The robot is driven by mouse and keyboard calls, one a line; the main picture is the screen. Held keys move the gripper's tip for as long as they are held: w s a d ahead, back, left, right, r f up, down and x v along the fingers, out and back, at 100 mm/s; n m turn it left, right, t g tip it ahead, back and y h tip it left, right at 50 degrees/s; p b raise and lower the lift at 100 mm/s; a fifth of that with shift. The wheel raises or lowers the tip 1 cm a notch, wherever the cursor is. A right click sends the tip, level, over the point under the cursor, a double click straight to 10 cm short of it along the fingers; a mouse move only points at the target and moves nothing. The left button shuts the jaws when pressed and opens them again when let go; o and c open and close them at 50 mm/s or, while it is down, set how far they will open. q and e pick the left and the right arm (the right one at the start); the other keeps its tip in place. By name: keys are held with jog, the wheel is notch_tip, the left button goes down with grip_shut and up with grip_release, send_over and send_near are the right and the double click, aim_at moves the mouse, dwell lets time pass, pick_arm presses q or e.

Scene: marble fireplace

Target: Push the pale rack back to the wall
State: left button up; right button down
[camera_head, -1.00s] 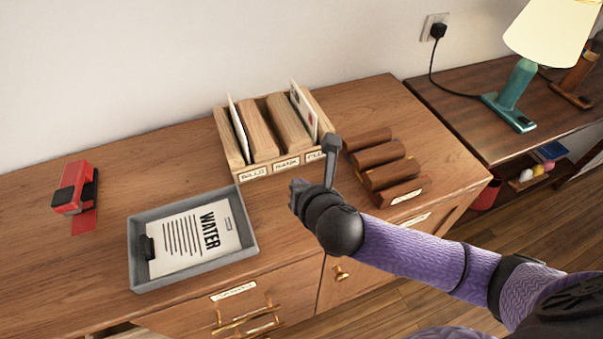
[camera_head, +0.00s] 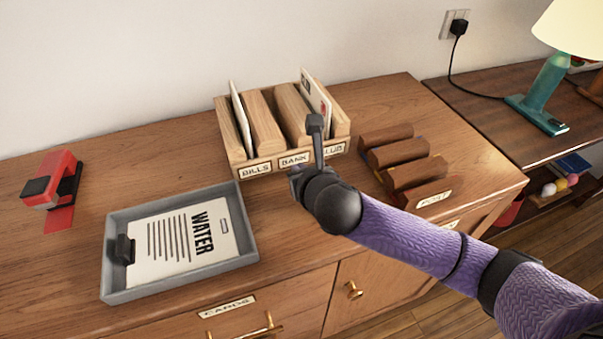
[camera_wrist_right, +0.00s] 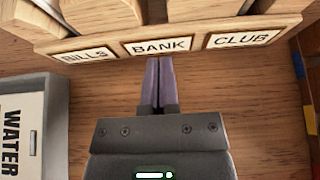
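The pale wooden rack (camera_head: 294,160) stands upright on the cabinet top near the wall, its front labelled BILLS, BANK and CLUB. It holds wooden dividers and a few upright envelopes. In the right wrist view its front edge (camera_wrist_right: 203,45) crosses the top. My right gripper (camera_head: 294,173) is at the middle of the rack's front. Its two fingers (camera_wrist_right: 160,60) are together with nothing between them, the tips just under the BANK label. I cannot tell whether they touch the rack. Any gap behind the rack is hidden. My left gripper is not in view.
A grey tray (camera_head: 112,270) with a WATER sheet lies front left of the rack. A red and black device (camera_head: 62,190) stands far left. A brown slotted block (camera_head: 415,172) sits close to the rack's right. A teal lamp (camera_head: 545,92) stands on the right table.

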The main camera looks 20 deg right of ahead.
aim_at(294, 155)
jog(key=shift+w, duration=1.1)
jog(key=shift+w+a, duration=0.1)
jog(key=shift+w, duration=1.05)
jog(key=shift+w+b, duration=0.35)
jog(key=shift+w, duration=0.8)
jog(key=shift+s+r+p, duration=0.15)
jog(key=shift+s+p, duration=0.2)
jog(key=shift+p, duration=0.1)
jog(key=shift+s+p, duration=0.95)
jog(key=shift+s, duration=0.15)
jog(key=shift+s+p, duration=0.7)
jog(key=shift+s, duration=0.4)
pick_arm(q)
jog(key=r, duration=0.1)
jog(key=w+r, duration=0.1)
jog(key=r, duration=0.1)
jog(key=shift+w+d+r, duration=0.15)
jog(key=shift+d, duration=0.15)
